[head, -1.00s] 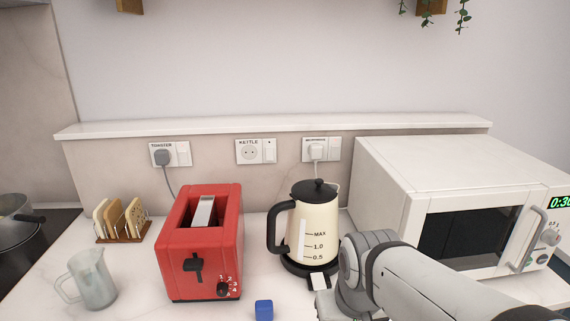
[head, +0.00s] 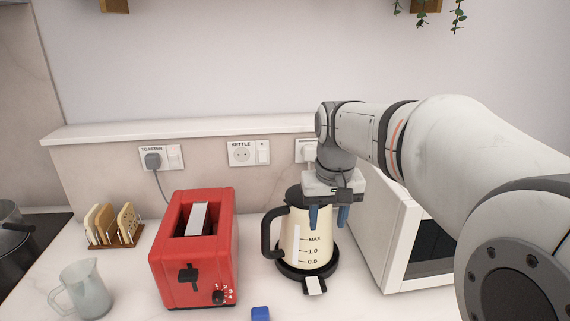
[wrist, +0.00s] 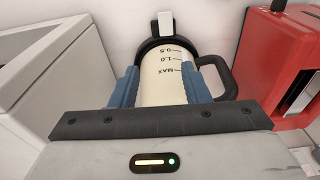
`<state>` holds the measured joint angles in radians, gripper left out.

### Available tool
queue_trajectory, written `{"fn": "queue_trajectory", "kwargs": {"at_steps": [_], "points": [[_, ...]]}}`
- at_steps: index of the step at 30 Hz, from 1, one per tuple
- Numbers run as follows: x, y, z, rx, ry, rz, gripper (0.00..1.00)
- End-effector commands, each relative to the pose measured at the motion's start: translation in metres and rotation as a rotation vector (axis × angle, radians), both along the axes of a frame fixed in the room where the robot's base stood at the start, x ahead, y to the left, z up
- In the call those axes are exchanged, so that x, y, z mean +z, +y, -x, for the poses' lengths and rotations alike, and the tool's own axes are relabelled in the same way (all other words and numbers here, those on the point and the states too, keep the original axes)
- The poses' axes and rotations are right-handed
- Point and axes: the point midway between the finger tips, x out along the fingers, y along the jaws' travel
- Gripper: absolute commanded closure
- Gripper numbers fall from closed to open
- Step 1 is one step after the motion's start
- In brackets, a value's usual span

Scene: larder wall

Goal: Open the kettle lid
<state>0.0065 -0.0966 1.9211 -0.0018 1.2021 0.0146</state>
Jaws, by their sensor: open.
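The cream kettle (head: 306,243) with a black handle stands upright on its black base (head: 306,270) on the counter. Only the left part of its black lid (head: 294,196) shows; my gripper hides the rest. My gripper (head: 328,217) is open, pointing down at the kettle's top right, in front of it in the head view. In the wrist view my gripper's blue fingers (wrist: 165,88) appear on either side of the cream kettle body (wrist: 162,78), with the handle at right. Whether the fingers touch the kettle cannot be told.
A red toaster (head: 178,260) stands left of the kettle, and a white microwave (head: 393,240) stands close on the right. A glass jug (head: 84,290), a toast rack (head: 113,242) and a blue block (head: 260,313) are on the counter. A ledge (head: 200,131) runs behind.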

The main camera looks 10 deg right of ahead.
Motion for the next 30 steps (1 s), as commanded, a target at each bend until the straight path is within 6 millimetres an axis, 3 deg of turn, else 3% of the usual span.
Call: {"fn": "queue_trajectory", "kwargs": {"at_steps": [1,6,12,19,30], "points": [[0.021,0.0,-0.027,-0.003,0.018,-0.001,0.58],[0.061,-0.001,-0.093,-0.011,0.07,-0.003,0.58],[0.081,-0.002,-0.136,-0.018,0.107,-0.003,0.58],[0.075,-0.002,-0.147,-0.019,0.119,-0.004,0.58],[0.019,-0.001,-0.147,-0.017,0.118,-0.003,0.58]]}}
